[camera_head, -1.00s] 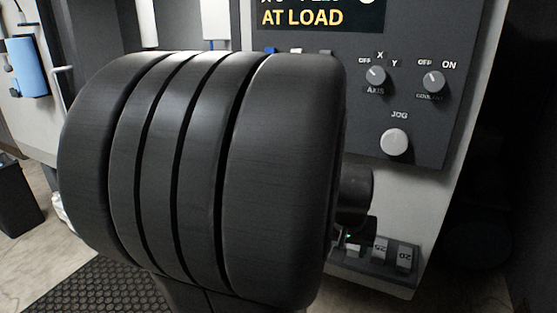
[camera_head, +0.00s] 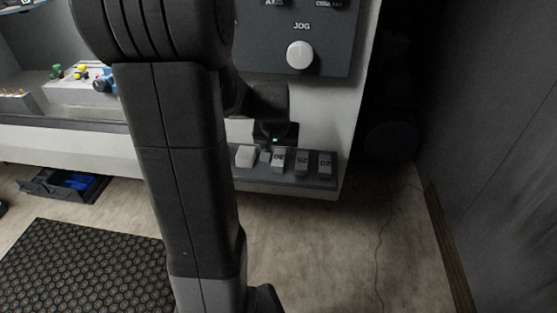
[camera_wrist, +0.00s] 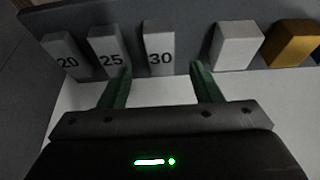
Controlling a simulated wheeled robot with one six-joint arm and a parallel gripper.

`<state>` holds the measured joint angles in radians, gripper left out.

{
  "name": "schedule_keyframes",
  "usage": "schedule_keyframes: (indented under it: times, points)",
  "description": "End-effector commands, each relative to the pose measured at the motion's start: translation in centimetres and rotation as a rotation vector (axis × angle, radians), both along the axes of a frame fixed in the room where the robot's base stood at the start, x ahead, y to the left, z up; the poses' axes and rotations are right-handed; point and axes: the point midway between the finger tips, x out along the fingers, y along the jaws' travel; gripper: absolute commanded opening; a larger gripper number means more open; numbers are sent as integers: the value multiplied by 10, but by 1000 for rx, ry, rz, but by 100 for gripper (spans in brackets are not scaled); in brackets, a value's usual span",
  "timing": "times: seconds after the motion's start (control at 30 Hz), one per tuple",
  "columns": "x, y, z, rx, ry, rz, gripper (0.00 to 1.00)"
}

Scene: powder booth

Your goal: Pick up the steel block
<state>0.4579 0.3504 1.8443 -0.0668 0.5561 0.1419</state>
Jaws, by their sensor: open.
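A plain light grey block (camera_wrist: 238,45), the likely steel block, stands on the rack in the wrist view, with no number on its face. It also shows in the head view as a pale block (camera_head: 245,156) at the rack's left. My gripper (camera_wrist: 161,72) is open and empty, its two green fingers pointing at the block marked 30 (camera_wrist: 159,46). The plain block is to the right of the right finger, apart from it. In the head view my gripper is a dark shape above the rack, its fingertips hard to make out.
A gold block (camera_wrist: 292,43) stands right of the plain block. Blocks marked 25 (camera_wrist: 109,50) and 20 (camera_wrist: 66,54) stand to the left. The dark rack (camera_head: 290,182) juts from the machine below the jog knob (camera_head: 299,55). Open floor (camera_head: 310,250) lies in front.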

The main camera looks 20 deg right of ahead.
Motion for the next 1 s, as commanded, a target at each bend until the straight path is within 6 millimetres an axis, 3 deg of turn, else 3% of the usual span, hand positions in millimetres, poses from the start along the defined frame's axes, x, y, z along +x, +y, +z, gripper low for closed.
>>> schedule_keyframes:
  times: [0.4,0.77,1.0]
  points:
    - [15,-8,-39,2,3,-1,58]
    - [18,-9,-46,0,0,0,58]
    - [18,-9,-46,1,1,0,15]
